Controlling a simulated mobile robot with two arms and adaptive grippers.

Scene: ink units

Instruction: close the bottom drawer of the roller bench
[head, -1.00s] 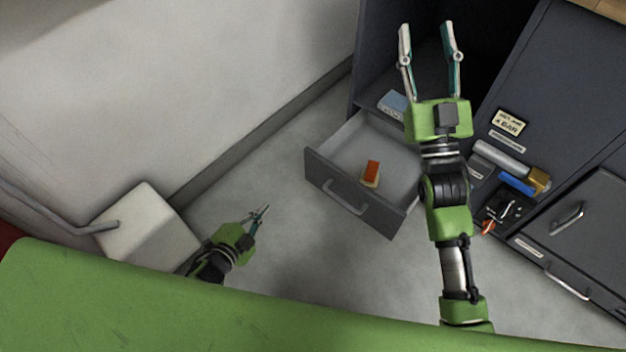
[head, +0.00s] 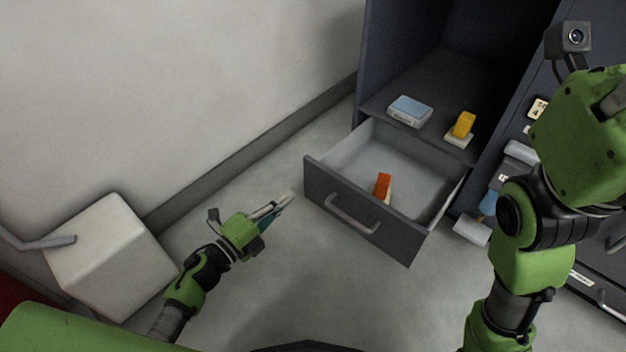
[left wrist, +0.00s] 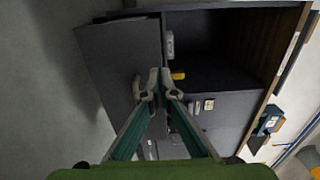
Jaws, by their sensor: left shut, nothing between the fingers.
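The bottom drawer (head: 330,207) of the roller bench (head: 480,110) stands pulled out, with its grey front and bar handle facing the lower left. An orange and cream item (head: 383,187) lies inside it. My left gripper (head: 290,196) is shut and empty, left of the drawer front and apart from it. In the left wrist view its fingertips (left wrist: 159,76) meet in front of the dark drawer front (left wrist: 115,65), whose handle shows left of them. My right arm is at the right of the head view, its green gripper body (head: 585,130) close to the camera; its fingers cannot be made out.
A blue and white box (head: 409,111) and a yellow block on a pale base (head: 461,130) sit on the open shelf behind the drawer. A pale block (head: 110,258) with a pipe stands at the lower left. The floor between it and the drawer is mostly clear.

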